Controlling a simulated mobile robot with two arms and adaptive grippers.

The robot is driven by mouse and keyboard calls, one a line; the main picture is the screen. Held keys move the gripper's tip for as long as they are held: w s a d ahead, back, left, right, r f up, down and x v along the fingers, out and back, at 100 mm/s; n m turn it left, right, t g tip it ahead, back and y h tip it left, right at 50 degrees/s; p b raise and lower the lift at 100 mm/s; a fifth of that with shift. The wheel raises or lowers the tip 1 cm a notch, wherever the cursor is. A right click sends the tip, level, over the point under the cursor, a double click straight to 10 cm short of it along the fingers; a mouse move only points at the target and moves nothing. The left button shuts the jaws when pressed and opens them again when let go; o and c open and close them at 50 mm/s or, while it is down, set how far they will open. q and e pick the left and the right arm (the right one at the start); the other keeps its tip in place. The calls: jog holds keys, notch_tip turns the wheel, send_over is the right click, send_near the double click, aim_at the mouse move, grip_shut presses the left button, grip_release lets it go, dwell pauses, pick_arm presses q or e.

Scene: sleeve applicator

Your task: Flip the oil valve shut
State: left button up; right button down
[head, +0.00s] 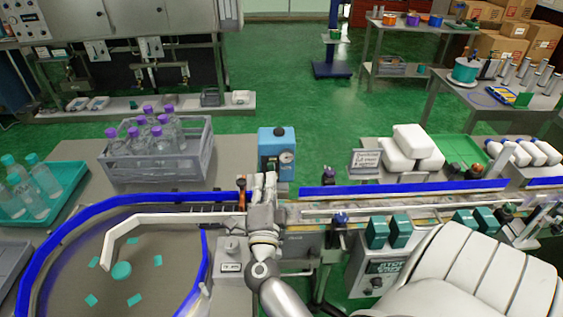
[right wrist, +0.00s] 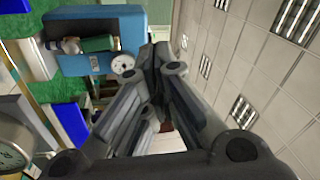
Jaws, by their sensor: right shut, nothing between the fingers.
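A blue box with a round gauge (head: 276,150) stands behind the conveyor, near the middle of the head view. It also shows in the right wrist view (right wrist: 88,50), with a green and silver fitting (right wrist: 90,44) on its face. I cannot tell for sure which part is the oil valve. A small orange part (head: 241,190) stands at the conveyor just left of my right gripper. My right gripper (head: 265,182) is shut and empty just in front of the blue box; its closed fingers also show in the right wrist view (right wrist: 163,60). My left gripper is not in view.
A blue-edged conveyor (head: 420,187) runs across the right, and a curved blue rail (head: 60,232) bounds the left table. A grey crate of bottles (head: 160,170) stands left. White bottles (head: 412,145) and a sign (head: 365,160) stand right. My arm hides part of the conveyor.

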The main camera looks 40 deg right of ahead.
aim_at(284, 160)
jog(key=s+d+f+m+g+h, duration=0.2)
jog(key=s+d+f+m+g, duration=0.1)
jog(key=d+f+m+g, duration=0.1)
jog(key=shift+s+f+m+g, duration=0.15)
jog(key=shift+m+g, duration=0.25)
jog(key=shift+g, duration=0.3)
jog(key=w+d+b, duration=0.2)
jog(key=w+d, duration=0.1)
jog(key=w+d+b, duration=0.2)
jog(key=w+d, duration=0.1)
jog(key=w, duration=0.1)
jog(key=shift+w+f, duration=0.1)
jog(key=shift+w+a, duration=0.3)
jog(key=shift+a+r, duration=0.1)
jog(key=shift+r, duration=0.1)
